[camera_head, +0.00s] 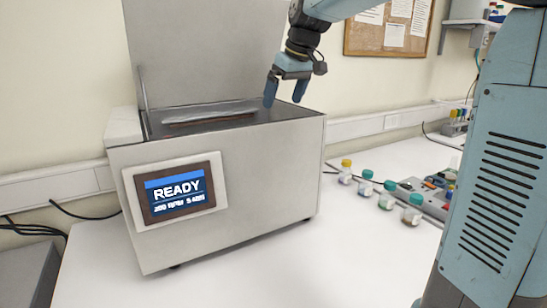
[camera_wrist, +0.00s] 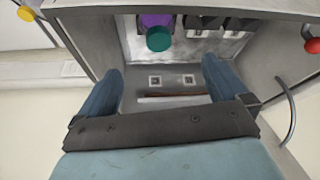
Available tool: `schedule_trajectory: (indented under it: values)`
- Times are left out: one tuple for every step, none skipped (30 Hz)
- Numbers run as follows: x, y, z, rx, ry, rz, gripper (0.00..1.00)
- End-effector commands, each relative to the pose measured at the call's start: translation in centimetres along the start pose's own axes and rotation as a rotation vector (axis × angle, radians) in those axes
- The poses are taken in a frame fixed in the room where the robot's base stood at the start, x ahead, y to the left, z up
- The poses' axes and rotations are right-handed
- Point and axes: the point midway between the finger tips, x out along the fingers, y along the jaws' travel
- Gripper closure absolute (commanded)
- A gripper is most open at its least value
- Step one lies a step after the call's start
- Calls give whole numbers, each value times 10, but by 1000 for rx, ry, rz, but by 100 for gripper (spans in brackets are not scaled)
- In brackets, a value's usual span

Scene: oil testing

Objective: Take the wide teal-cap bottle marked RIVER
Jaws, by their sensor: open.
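My gripper (camera_head: 284,99) is open and empty above the open metal machine (camera_head: 250,180). In the wrist view my gripper (camera_wrist: 162,78) spans the machine's interior. A teal-capped, purple-bodied item (camera_wrist: 158,39) shows inside it, beyond the fingertips; its marking is not visible.
The machine's raised lid (camera_head: 205,50) stands behind my gripper, and its screen (camera_head: 178,192) reads READY. A grey tray of small items (camera_head: 432,195) lies by the bottles. A red knob (camera_wrist: 313,46) shows at right in the wrist view. The table front is clear.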

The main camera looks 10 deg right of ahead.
Motion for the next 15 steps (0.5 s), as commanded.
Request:
schedule_trajectory:
  values:
    - [4,0,-1,-2,-2,-2,0]
    - [8,0,-1,-2,-2,-3,0]
    - [13,0,-1,-2,-2,-3,0]
    - [18,0,0,-2,-2,-3,0]
    - [23,0,0,-2,-3,-3,0]
    - [30,0,0,-2,-3,-3,0]
    - [36,0,0,-1,-4,-3,0]
    - [41,0,0,-1,-4,-3,0]
    - [48,0,0,-1,-3,-2,0]
    - [53,0,0,-1,-3,-2,0]
    - [58,0,0,-1,-3,-2,0]
    - [64,0,0,-1,-3,-2,0]
    - [68,0,0,-1,-3,-2,0]
    - [72,0,0,-1,-3,-2,0]
    - [76,0,0,-1,-2,-1,0]
